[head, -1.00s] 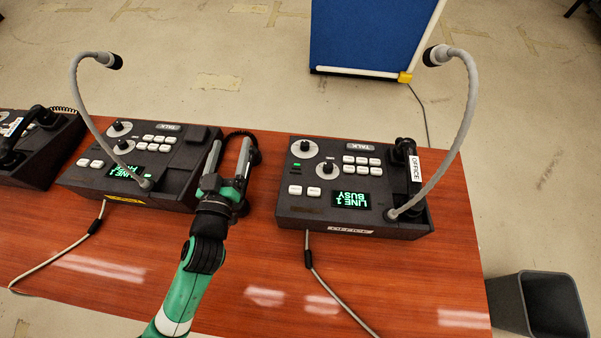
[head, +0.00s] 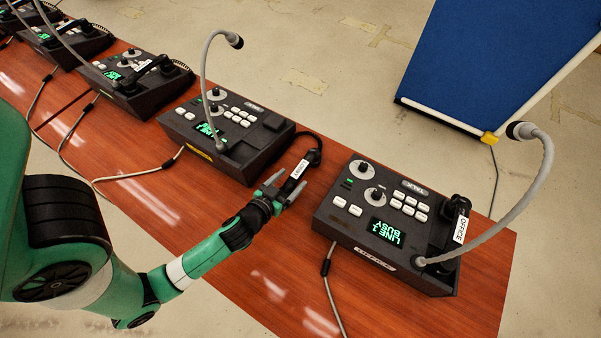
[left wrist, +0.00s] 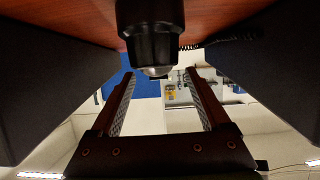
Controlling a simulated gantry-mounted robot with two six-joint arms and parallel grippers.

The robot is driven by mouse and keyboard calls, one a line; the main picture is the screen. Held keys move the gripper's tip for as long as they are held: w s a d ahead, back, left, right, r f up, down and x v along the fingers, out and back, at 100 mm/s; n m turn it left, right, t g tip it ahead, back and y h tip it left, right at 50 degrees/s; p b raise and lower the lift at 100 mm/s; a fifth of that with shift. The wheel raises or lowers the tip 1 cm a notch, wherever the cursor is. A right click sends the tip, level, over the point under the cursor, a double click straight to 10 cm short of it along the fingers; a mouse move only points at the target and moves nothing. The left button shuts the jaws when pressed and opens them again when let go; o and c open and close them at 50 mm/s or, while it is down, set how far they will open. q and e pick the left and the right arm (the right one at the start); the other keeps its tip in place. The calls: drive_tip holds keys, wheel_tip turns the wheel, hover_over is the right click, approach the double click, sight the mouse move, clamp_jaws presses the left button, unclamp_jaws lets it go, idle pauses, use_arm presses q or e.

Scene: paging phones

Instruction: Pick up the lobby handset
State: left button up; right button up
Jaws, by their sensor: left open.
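The lobby handset (head: 313,156) is black with a white label. In the head view it lies in the gap between two paging consoles, with its far end beyond my fingers. My left gripper (head: 288,184) is open, with its fingers at the near part of the handset. In the left wrist view, a dark rounded handset end (left wrist: 150,45) comes down from the top between the open fingers of the left gripper (left wrist: 160,76). Contact with the fingers cannot be told. The lobby console (head: 228,135) has an empty cradle. My right gripper is not in view.
The office console (head: 385,225) stands close on the right, its labelled office handset (head: 461,220) in place. Other consoles (head: 137,80) line the wooden table (head: 150,195) to the left. Gooseneck microphones (head: 205,75) rise above them. A blue panel (head: 480,60) stands behind.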

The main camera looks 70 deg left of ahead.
sight(301, 171)
use_arm(q)
drive_tip(key=b+x, duration=0.1)
drive_tip(key=x, duration=0.5)
drive_tip(key=shift+w+f, duration=0.2)
drive_tip(key=shift+c, duration=0.3)
clamp_jaws()
